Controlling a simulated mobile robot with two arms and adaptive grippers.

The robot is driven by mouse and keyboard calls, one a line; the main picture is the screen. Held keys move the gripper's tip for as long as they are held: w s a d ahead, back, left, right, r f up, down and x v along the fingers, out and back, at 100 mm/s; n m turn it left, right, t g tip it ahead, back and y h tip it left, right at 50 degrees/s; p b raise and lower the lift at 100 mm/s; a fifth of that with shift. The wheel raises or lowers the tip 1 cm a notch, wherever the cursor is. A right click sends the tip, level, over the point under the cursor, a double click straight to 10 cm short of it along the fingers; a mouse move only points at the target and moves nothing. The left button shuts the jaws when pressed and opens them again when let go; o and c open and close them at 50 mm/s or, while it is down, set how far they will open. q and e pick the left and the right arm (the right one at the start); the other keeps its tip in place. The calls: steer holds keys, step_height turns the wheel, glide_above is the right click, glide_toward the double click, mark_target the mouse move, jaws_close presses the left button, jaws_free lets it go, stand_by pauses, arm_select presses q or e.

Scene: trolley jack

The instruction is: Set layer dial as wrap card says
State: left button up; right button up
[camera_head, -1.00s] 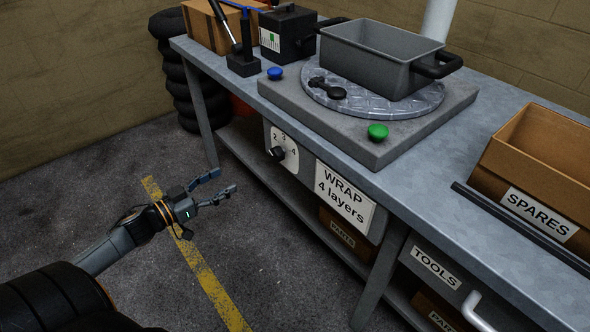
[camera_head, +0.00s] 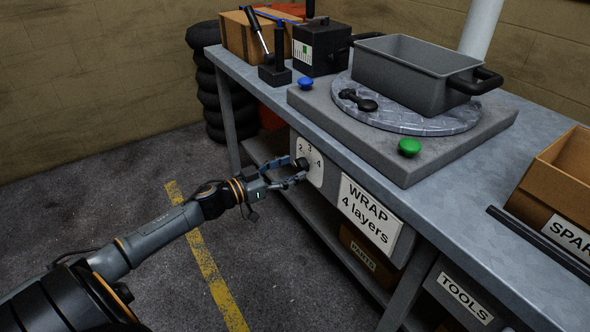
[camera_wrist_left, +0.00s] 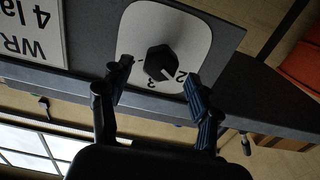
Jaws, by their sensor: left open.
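The layer dial is a black knob (camera_wrist_left: 162,62) on a white plate (camera_head: 316,172) with numbers, on the bench's front panel. In the left wrist view its pale pointer line aims close to the 2. The wrap card (camera_head: 370,213) reads "WRAP 4 layers" and sits right of the dial; part of it shows upside down in the left wrist view (camera_wrist_left: 30,32). My left gripper (camera_head: 298,171) is open at the dial, its fingers partly hiding the plate. In the left wrist view its fingertips (camera_wrist_left: 160,80) lie either side of the knob, apart from it. My right gripper is out of view.
Above the dial, a grey base (camera_head: 400,155) on the bench carries a blue button (camera_head: 306,83), a green button (camera_head: 409,147) and a turntable with a grey pot (camera_head: 410,75). A tools drawer (camera_head: 462,297) is at lower right.

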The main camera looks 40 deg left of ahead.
arm_select(q)
steer(key=shift+x, duration=0.95)
steer(key=c, duration=1.2)
steer(key=shift+o, duration=0.2)
